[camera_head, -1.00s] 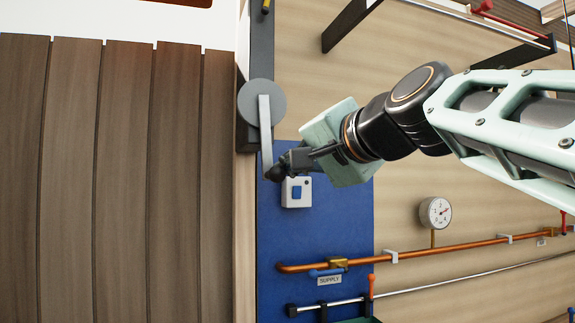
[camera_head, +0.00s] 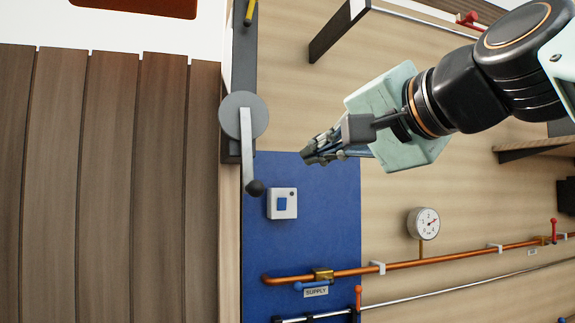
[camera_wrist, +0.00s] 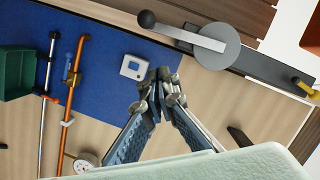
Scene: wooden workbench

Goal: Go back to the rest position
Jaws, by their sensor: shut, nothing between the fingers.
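My gripper (camera_head: 308,156) is shut and empty in the head view, in front of the upper part of the blue panel (camera_head: 310,235). It points left toward a grey round crank (camera_head: 242,115) but stands apart from it. The crank's lever hangs down to a black knob (camera_head: 255,188). In the wrist view the fingertips (camera_wrist: 160,80) are together with nothing between them. The crank (camera_wrist: 212,45) and its knob (camera_wrist: 147,19) lie beyond them, clear of the fingers.
A white switch box with a blue rocker (camera_head: 282,203) sits on the panel below my gripper. A copper pipe (camera_head: 400,264) and a gauge (camera_head: 423,223) are lower right. A dark bracket (camera_head: 338,30) is above. A green bin (camera_wrist: 17,72) shows in the wrist view.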

